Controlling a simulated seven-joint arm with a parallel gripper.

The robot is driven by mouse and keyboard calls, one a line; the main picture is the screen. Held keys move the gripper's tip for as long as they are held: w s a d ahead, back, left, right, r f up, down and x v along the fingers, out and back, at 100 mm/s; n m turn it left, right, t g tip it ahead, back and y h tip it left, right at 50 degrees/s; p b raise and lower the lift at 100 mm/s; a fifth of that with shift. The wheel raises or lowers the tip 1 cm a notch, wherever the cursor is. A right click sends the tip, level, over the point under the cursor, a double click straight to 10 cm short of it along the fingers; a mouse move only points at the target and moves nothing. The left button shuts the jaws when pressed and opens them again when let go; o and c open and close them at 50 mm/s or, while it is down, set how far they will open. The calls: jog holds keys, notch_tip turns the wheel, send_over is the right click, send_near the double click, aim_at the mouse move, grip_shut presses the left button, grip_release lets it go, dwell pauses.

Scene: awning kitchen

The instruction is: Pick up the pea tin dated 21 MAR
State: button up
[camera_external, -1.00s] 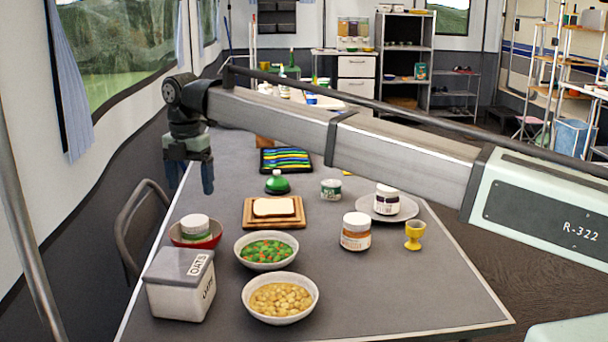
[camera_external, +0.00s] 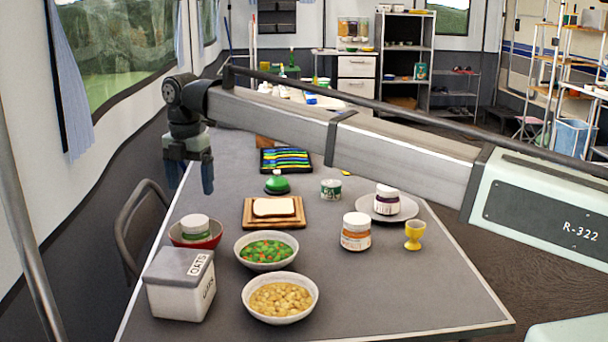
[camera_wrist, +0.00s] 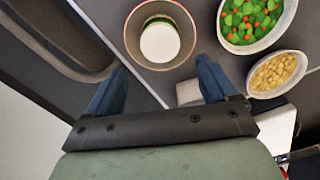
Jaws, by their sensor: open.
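Two white tins with green bands are in view. One tin (camera_external: 195,227) sits inside a red bowl (camera_external: 215,240) at the table's left edge; the other tin (camera_external: 331,189) stands on the table behind the bread board. I cannot read a date on either. My gripper (camera_external: 190,183) is open and empty, raised over the left side of the table. In the wrist view, the bowl (camera_wrist: 133,40) and the pale top of its tin (camera_wrist: 160,41) lie beyond and between the open fingers (camera_wrist: 160,86), apart from them.
An oats canister (camera_external: 180,290) stands close in front of the red bowl. Bowls of peas and carrots (camera_external: 266,250) and chickpeas (camera_external: 281,298) are to its right. A chair (camera_external: 140,225) stands left of the table. Jars (camera_external: 356,232) and an egg cup (camera_external: 414,236) are farther right.

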jog(key=shift+o, duration=0.7)
jog(key=shift+w+d, duration=0.1)
jog(key=m+y, duration=0.2)
jog(key=m, duration=1.3)
send_over(332, 182)
jog(key=d, duration=0.2)
jog(key=f, duration=0.5)
jog(key=a+f, duration=0.1)
jog(key=f, duration=0.4)
jog(key=a+f, duration=0.1)
jog(key=f, duration=0.3)
jog(key=shift+f, duration=0.3)
jog(key=shift+a, duration=0.1)
jog(key=c, duration=1.2)
